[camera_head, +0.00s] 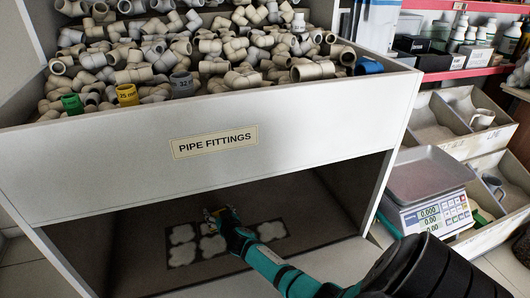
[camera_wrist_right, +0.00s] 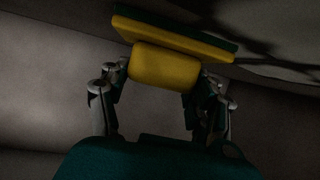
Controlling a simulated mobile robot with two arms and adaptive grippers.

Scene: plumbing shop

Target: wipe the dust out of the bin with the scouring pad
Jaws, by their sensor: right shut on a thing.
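The scouring pad shows in the right wrist view as a yellow block (camera_wrist_right: 165,68) with a flat yellow and green part at its top. My right gripper (camera_wrist_right: 160,80) is shut on it, one finger on each side. In the head view, my right gripper (camera_head: 222,220) is low inside the dark open compartment (camera_head: 135,252) under the pipe fittings panel. Pale dust patches (camera_head: 182,255) lie on a dark floor area beside and in front of the gripper. The pad's contact with the floor is unclear. My left gripper is in neither view.
The labelled front panel (camera_head: 310,120) hangs low over the compartment, with many pipe fittings (camera_head: 190,55) heaped above it. A side wall (camera_head: 390,140) bounds it on the right. A scale (camera_head: 428,190) and divided white bins (camera_head: 455,140) stand further right.

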